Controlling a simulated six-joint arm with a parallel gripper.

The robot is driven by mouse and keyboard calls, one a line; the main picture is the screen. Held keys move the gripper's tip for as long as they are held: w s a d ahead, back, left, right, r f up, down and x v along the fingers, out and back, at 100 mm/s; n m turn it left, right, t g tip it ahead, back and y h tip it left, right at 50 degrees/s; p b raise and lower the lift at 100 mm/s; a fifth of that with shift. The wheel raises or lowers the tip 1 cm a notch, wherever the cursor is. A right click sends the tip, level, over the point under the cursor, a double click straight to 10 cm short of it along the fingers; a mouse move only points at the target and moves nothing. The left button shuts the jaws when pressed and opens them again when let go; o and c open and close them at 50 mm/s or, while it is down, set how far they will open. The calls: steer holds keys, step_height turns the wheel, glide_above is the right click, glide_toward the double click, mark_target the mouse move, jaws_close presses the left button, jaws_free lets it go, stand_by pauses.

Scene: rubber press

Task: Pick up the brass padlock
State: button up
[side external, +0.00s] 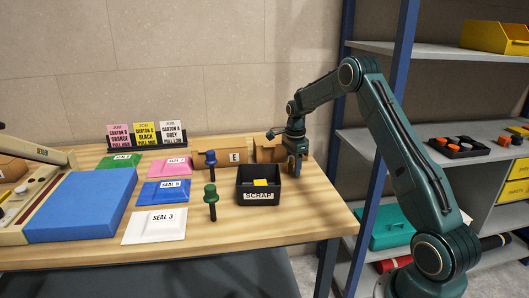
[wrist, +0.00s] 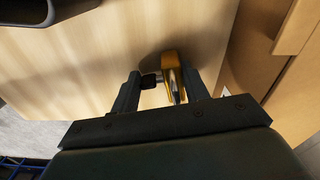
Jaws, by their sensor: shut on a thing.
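The brass padlock (wrist: 171,62) shows in the wrist view between the fingers of my gripper (wrist: 161,80). Its brass body stands out past the fingertips, and a shiny metal part shows nearer the palm. My gripper is shut on it. In the side view my gripper (side external: 295,168) points down at the right part of the wooden table, just right of the black scrap bin. The padlock is too small and too covered by the fingers to make out there. I cannot tell whether it touches the table.
Coloured seal sheets (side external: 155,226) lie further left. A blue shelf post (side external: 370,130) rises right of the table.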

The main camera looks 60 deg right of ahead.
mark_target(293, 168)
step_height(293, 168, up, 20)
stand_by(0.9)
stand_by(0.6)
